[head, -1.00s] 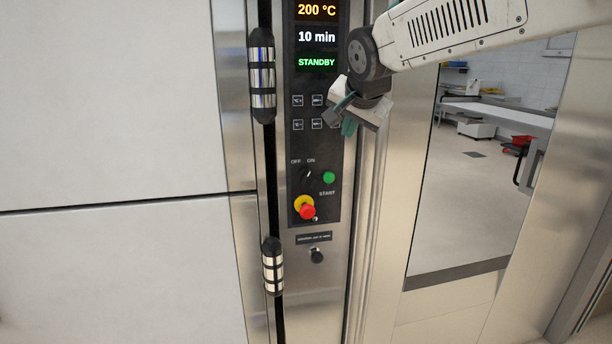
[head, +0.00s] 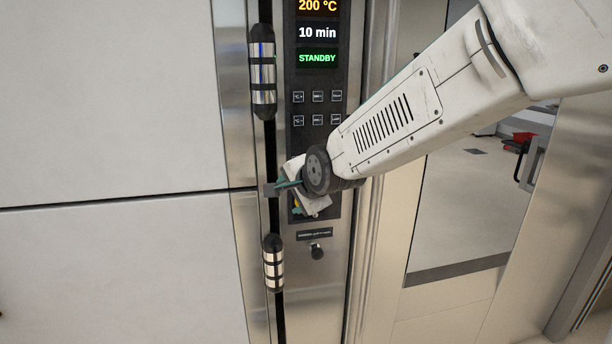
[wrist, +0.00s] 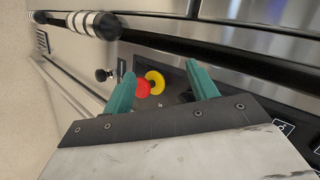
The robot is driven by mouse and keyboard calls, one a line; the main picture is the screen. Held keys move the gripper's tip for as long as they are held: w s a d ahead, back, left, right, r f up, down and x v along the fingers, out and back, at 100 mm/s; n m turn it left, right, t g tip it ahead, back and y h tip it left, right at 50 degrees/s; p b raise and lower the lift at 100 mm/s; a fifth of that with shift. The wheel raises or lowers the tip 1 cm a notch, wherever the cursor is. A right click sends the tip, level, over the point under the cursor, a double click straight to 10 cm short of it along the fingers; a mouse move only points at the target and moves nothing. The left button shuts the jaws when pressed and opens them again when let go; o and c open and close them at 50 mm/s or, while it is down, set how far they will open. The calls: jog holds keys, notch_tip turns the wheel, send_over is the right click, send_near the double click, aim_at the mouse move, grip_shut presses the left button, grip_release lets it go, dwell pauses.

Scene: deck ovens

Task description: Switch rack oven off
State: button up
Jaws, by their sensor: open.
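The rack oven's black control panel (head: 304,140) shows 200 °C, 10 min and a green STANDBY on its display (head: 317,58). My gripper (head: 284,196) is open in front of the panel's lower part, beside the black door handle bar. My gripper and arm hide the OFF/ON switch, the green START button and most of the red button in the head view. In the wrist view, my open gripper (wrist: 160,72) has the red button with a yellow collar (wrist: 144,88) showing between its teal fingers. I cannot make out the OFF/ON switch there.
The vertical door handle bar (head: 269,150) with metal grips runs just left of the panel, close to my gripper. A small black knob (head: 317,252) sits below the panel. An opening on the right shows the room's floor (head: 470,220).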

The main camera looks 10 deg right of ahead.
jog(key=s+d+r+m+t+h, duration=0.1)
jog(key=d+m+t+h, duration=0.1)
jog(key=m+t, duration=0.3)
jog(key=d+r+m+t+h, duration=0.1)
jog(key=d+m+t, duration=0.2)
jog(key=m, duration=0.4)
jog(key=w, duration=0.7)
jog(key=shift+w+a+f, duration=0.1)
jog(key=shift+a+f, duration=0.1)
jog(key=shift+a, duration=0.05)
jog(key=c, duration=1)
